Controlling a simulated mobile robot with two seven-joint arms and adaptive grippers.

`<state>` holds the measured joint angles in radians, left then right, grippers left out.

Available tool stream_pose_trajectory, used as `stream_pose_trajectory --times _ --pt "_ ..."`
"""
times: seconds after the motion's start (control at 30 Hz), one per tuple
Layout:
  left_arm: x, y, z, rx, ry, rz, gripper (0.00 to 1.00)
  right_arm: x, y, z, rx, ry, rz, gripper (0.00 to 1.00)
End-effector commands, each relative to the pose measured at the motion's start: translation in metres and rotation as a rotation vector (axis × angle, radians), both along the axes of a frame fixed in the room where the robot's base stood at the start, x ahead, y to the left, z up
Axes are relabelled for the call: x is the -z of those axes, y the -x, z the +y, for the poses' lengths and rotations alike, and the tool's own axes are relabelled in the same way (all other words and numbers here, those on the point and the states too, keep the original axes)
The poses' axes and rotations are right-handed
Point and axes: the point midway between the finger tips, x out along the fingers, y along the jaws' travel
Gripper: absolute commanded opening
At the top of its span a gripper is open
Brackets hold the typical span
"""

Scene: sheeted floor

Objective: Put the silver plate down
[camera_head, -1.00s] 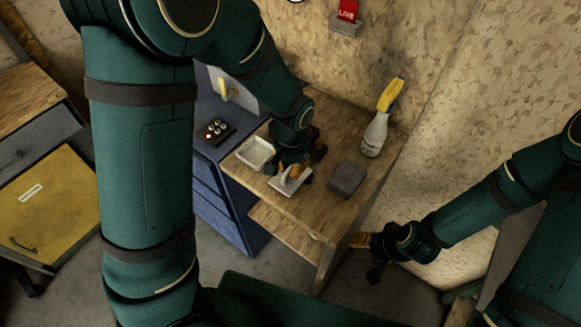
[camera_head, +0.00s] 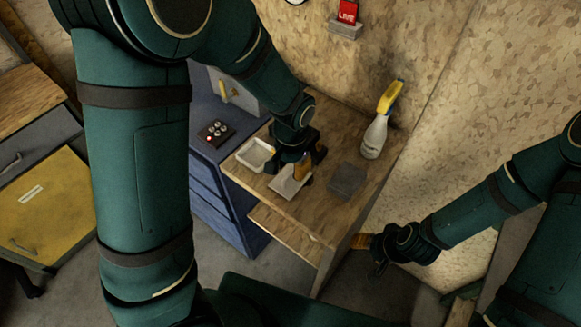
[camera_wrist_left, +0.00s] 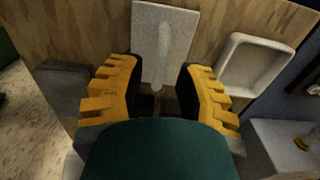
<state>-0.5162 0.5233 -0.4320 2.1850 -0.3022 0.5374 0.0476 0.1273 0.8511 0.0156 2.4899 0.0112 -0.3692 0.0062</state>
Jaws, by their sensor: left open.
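The silver plate (camera_head: 289,183) is a pale rectangular slab on the wooden table top, below my left gripper in the head view. In the left wrist view the plate (camera_wrist_left: 164,42) lies flat beyond the fingertips, with a lighter streak along it. My left gripper (camera_head: 304,164) is open, and its yellow toothed fingers (camera_wrist_left: 158,92) stand apart on either side of the plate's near end. I cannot tell whether they touch it. My right gripper (camera_head: 376,252) hangs low beside the table, and its jaws are too small and dark to read.
A white tray (camera_head: 246,157) is left of the plate. A grey block (camera_head: 346,180) is right of it. A spray bottle with a yellow top (camera_head: 376,135) stands at the back right. A blue cabinet (camera_head: 215,190) adjoins the table. The table's front strip is clear.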

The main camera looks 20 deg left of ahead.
Motion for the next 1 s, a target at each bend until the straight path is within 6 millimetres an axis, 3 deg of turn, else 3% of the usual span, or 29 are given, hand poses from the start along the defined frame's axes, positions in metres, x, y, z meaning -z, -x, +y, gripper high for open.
stream_pose_trajectory --times 0.3,0.5,0.7,1.0 --pt "-0.069 0.000 -0.001 0.000 0.003 -0.004 0.34 -0.014 -0.004 -0.001 0.007 0.002 -0.010 0.56" --pt "-0.097 0.000 -0.002 0.000 0.002 -0.002 0.34 -0.018 -0.006 -0.001 0.010 0.003 -0.013 0.56" --pt "-0.107 0.001 -0.002 0.000 0.000 -0.001 0.34 -0.020 -0.006 -0.001 0.011 0.004 -0.015 0.56" --pt "-0.107 0.001 -0.002 0.000 0.000 0.000 0.34 -0.019 -0.006 -0.001 0.011 0.004 -0.015 0.56"
